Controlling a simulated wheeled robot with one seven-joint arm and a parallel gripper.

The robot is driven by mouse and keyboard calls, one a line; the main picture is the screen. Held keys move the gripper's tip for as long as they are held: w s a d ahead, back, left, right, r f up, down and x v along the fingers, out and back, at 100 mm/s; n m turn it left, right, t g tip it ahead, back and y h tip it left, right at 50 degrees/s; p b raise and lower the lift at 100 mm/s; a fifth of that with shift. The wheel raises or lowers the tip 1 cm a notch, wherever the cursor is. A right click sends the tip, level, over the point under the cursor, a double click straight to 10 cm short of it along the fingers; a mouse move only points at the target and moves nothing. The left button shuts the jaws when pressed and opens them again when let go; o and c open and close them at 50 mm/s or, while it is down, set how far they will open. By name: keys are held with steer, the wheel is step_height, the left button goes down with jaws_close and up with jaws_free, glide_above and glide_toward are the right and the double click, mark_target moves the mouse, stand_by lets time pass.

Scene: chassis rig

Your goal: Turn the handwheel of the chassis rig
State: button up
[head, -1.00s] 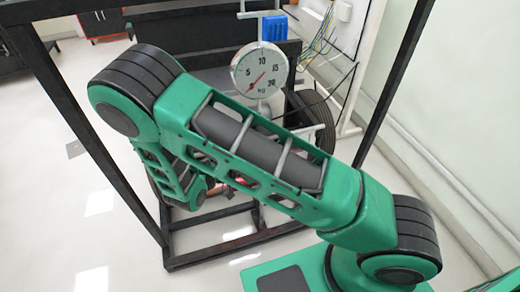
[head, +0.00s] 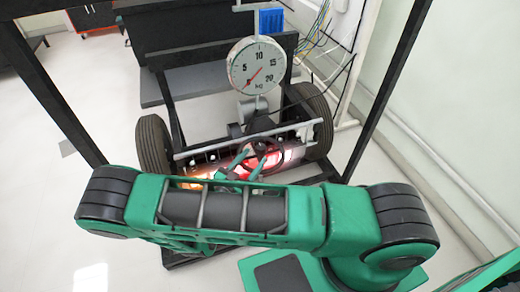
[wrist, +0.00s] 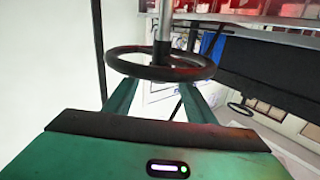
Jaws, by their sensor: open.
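The black handwheel (wrist: 160,74) of the chassis rig shows in the wrist view as a ring on a grey shaft. In the head view the handwheel (head: 281,150) is small, dark and partly hidden, close to my fingers. My gripper (wrist: 157,86) is open; its two green fingers reach toward the near side of the rim, one to each side of the hub. Whether they touch the rim I cannot tell. In the head view my gripper (head: 247,160) is in front of the rig's axle, above my forearm.
The rig has a left tyre (head: 154,146), a right tyre (head: 311,117) and a round dial gauge (head: 256,66) above. Black frame posts (head: 389,90) stand at both sides. Cables (head: 318,42) hang at the right wall. Another small dark ring (wrist: 240,109) shows in the wrist view.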

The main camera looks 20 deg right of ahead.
mark_target(258, 153)
steer(key=shift+x, duration=3)
jaws_close()
